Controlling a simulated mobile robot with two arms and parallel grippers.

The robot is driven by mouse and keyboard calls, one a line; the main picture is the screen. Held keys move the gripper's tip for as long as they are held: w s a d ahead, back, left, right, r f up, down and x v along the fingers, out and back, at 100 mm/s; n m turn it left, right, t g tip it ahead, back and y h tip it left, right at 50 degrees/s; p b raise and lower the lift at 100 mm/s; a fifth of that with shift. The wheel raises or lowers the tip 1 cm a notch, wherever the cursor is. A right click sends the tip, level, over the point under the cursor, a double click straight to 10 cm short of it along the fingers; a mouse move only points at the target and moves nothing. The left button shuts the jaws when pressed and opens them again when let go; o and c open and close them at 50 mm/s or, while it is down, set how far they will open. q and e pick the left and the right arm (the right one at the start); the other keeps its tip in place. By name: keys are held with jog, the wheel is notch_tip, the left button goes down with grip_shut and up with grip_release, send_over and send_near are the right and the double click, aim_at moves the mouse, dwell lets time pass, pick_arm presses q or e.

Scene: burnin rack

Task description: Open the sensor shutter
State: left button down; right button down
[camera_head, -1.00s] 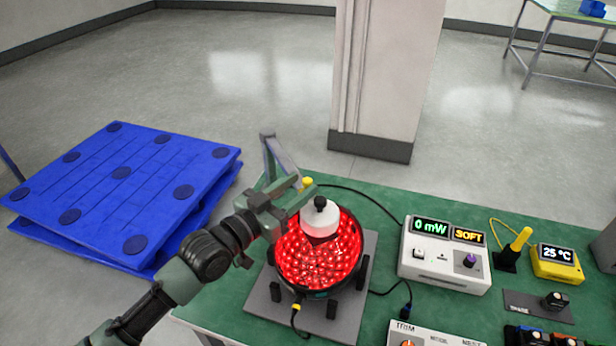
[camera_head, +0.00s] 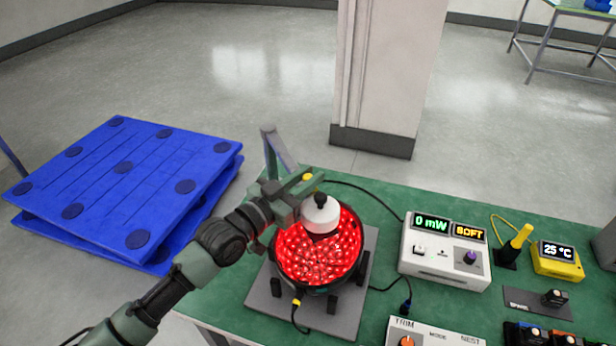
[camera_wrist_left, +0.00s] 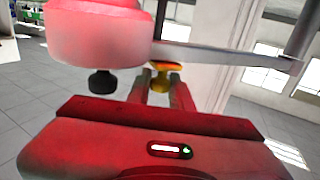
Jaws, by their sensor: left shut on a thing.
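The sensor is a round white head (camera_head: 321,214) with a black knob on top, above a bowl glowing with red lights (camera_head: 318,262). A small yellow knob (camera_head: 307,177) shows just behind the head. In the left wrist view the yellow knob (camera_wrist_left: 168,76) sits on a flat grey bar (camera_wrist_left: 225,56) beside the red-lit head (camera_wrist_left: 95,35). My left gripper (camera_head: 298,186) reaches in from the left, its fingers (camera_wrist_left: 162,85) shut on the yellow knob. Its fingertips are partly hidden in the head view. My right gripper is out of view.
The bowl stands on a grey plate (camera_head: 262,298) on the green bench (camera_head: 220,310). A white meter box (camera_head: 440,262) reads 0 mW and SOFT. A yellow 25 °C display (camera_head: 557,262) and a trim panel (camera_head: 420,335) are also there. Blue pallets (camera_head: 125,190) lie left.

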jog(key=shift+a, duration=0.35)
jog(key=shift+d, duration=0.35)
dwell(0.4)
